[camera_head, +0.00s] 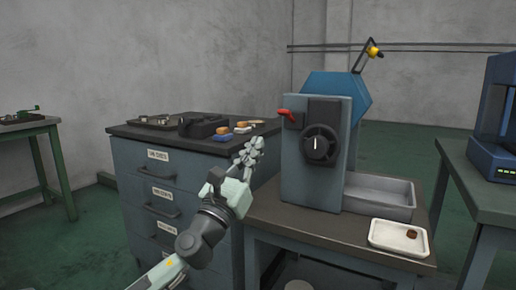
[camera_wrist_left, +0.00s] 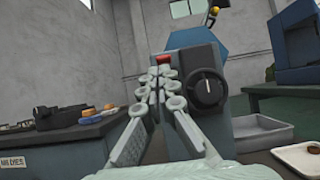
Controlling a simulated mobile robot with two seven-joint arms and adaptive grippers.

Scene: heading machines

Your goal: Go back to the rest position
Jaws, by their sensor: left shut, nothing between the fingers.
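My left gripper (camera_head: 252,148) is raised between the drawer cabinet and the machine, pointing up and forward. In the left wrist view its fingers (camera_wrist_left: 157,65) come together at the tips, with nothing between them. Behind it stands the grey-blue heading machine (camera_head: 312,175) with a black dial (camera_head: 319,145) and a red lever (camera_head: 287,115). The fingertips overlap the machine's front in the left wrist view; I see no clear contact. My right gripper is in neither view.
The drawer cabinet (camera_head: 138,158) at left carries several small tools and blocks. A grey bin (camera_head: 398,200) and a white tray (camera_head: 383,238) with a small brown item sit right of the machine. A blue machine (camera_head: 495,115) stands on a green table at far right.

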